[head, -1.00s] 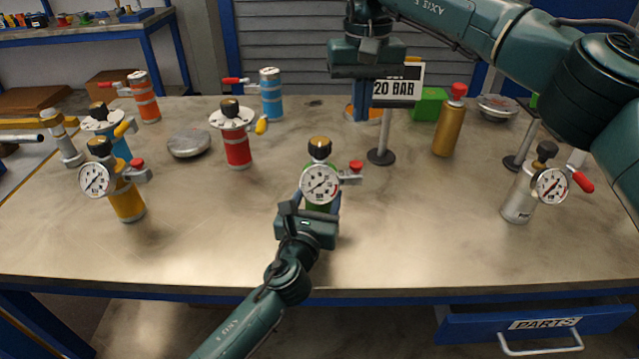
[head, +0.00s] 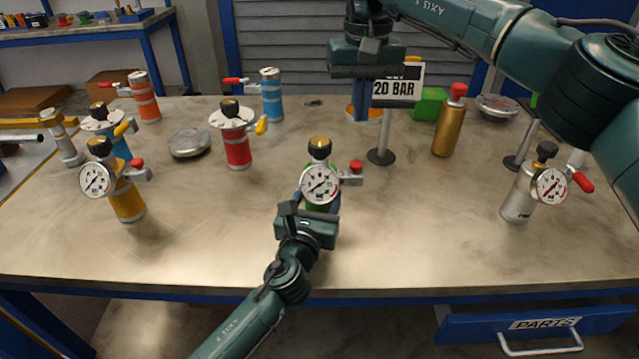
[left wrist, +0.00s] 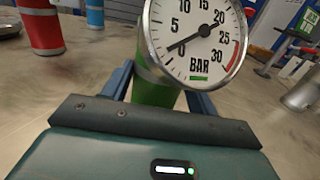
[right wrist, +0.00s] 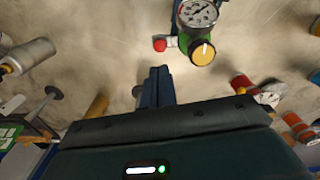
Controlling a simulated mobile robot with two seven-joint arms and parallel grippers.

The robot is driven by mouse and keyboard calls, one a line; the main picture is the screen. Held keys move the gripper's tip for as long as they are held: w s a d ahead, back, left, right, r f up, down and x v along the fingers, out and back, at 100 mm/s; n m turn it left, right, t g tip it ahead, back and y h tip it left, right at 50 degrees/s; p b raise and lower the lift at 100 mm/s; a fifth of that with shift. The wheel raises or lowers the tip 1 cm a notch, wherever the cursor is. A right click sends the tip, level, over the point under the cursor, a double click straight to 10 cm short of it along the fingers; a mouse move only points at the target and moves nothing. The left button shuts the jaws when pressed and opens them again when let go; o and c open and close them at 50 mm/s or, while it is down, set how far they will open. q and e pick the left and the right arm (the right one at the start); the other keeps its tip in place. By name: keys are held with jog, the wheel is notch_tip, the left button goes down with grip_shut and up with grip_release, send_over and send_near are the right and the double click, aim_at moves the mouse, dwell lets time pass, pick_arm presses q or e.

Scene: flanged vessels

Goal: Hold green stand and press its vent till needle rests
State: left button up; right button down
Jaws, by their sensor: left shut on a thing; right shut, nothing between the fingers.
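The green stand (head: 310,209) is upright at the middle front of the bench, with a dark-gold top knob, a white gauge (head: 320,184) and a red-capped side vent (head: 356,166). My left gripper (head: 318,206) is shut around its body, which also shows between the fingers in the left wrist view (left wrist: 153,92). There the gauge needle (left wrist: 187,41) points low, between 0 and 5 bar. My right gripper (head: 362,106) is shut, empty and pointing down, above and beyond the stand. In the right wrist view its fingers (right wrist: 157,84) are apart from the red vent cap (right wrist: 160,44).
A "20 BAR" sign (head: 397,86) stands behind the stand, near a gold bottle (head: 450,122). A yellow vessel (head: 127,200) and a red one (head: 237,150) are left, a silver one (head: 517,196) right. The bench front beside the stand is clear.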

dwell(0.5)
jog(key=f, duration=0.1)
jog(key=a+f+t+y, duration=0.1)
jog(key=f, duration=0.1)
jog(key=shift+s+f, duration=0.15)
jog(key=t+y, duration=0.1)
notch_tip(320, 180, up, 4)
jog(key=m+t+y, duration=0.3)
jog(key=t, duration=0.2)
send_over(360, 167)
jog(key=shift+r, duration=0.2)
jog(key=shift+f, duration=4.4)
jog(key=shift+f, duration=0.15)
jog(key=shift+f, duration=0.3)
